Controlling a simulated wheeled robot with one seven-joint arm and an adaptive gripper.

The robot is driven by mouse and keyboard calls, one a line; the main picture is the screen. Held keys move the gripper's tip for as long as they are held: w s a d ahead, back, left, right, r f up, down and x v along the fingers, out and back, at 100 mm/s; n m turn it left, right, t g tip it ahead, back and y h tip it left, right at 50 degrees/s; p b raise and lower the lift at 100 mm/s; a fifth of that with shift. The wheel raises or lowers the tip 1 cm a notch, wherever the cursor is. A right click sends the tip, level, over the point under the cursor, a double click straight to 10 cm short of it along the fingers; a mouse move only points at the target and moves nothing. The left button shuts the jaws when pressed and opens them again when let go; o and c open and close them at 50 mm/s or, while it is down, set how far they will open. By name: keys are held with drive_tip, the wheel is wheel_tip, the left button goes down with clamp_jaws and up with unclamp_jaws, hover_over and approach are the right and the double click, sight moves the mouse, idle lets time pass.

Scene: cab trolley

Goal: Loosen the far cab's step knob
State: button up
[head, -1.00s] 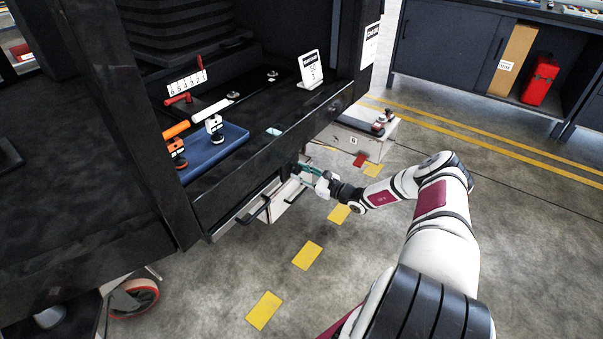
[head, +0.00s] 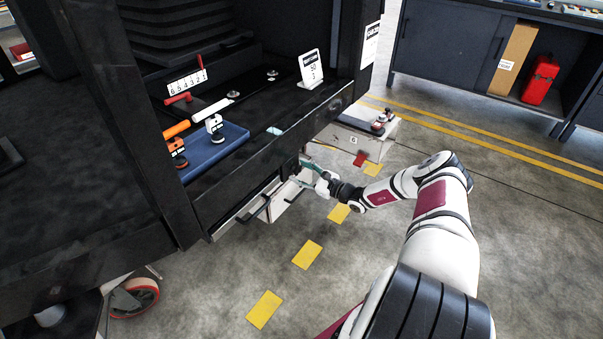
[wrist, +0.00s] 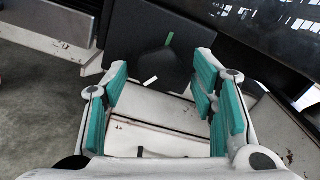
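In the wrist view, a dark knob-like shape (wrist: 158,66) sits against a black plate (wrist: 195,38), between and just beyond my fingertips. A green mark lies above it and a short white mark at its lower edge. It is too dark to tell its exact outline. My gripper (wrist: 163,82) is open, with teal pads on either side and a visible gap between them; I cannot tell whether either pad touches the knob. In the head view, my gripper (head: 308,173) reaches under the front beam of the black cab (head: 265,155), beside a pale step box (head: 288,203). The knob is not distinguishable there.
A blue tray (head: 222,150) with small fixtures and a white sign (head: 311,68) stand on the cab deck. Another pale box (head: 352,140) projects beyond my gripper. A caster (head: 134,298) is at lower left. The floor on the right is open.

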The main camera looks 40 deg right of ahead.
drive_tip(key=v, duration=1.2)
idle(0.4)
